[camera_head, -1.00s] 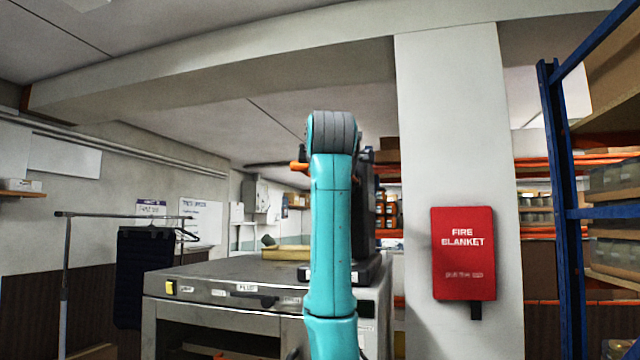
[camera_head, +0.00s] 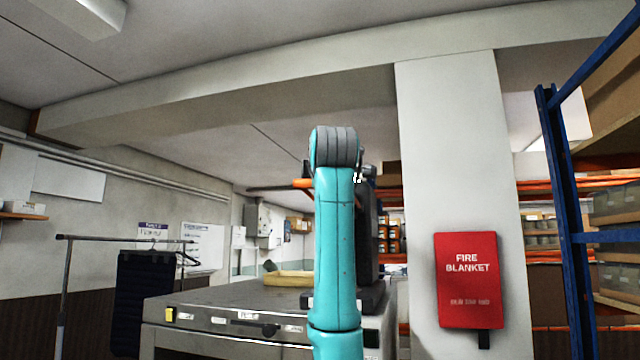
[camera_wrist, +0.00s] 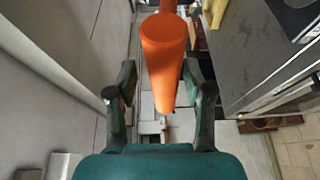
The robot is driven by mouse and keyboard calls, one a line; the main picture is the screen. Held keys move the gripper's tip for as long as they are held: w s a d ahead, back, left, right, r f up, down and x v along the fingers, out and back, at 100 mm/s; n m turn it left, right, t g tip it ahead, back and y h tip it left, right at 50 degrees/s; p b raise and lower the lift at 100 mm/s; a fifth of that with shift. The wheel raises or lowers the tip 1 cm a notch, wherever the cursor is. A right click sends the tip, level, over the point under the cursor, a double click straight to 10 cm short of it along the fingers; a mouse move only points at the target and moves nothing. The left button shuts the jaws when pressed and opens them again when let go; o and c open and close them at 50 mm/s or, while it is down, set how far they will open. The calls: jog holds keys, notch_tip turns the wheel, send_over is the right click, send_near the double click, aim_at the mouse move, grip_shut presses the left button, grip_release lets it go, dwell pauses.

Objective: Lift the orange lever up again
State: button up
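The orange lever (camera_wrist: 164,62) shows in the wrist view as a thick round bar running away from my gripper. In the head view only a short orange piece of it (camera_head: 303,183) shows left of my arm; the rest is hidden. My gripper (camera_wrist: 160,82) has its two dark fingers apart, one on each side of the lever's near end. A gap shows at the left finger; the right finger is close to the lever, and I cannot tell whether it touches. The dark upright machine (camera_head: 369,235) behind my arm is partly hidden.
A grey bench (camera_head: 220,298) carries the machine, with a yellow item (camera_head: 288,278) on top. A pillar with a red fire blanket box (camera_head: 468,280) and a blue shelf rack (camera_head: 560,180) stand to the right. A clothes rail (camera_head: 120,238) stands at the left.

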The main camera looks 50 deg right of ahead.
jog(key=shift+f, duration=0.1)
jog(key=v, duration=1.2)
dwell(0.4)
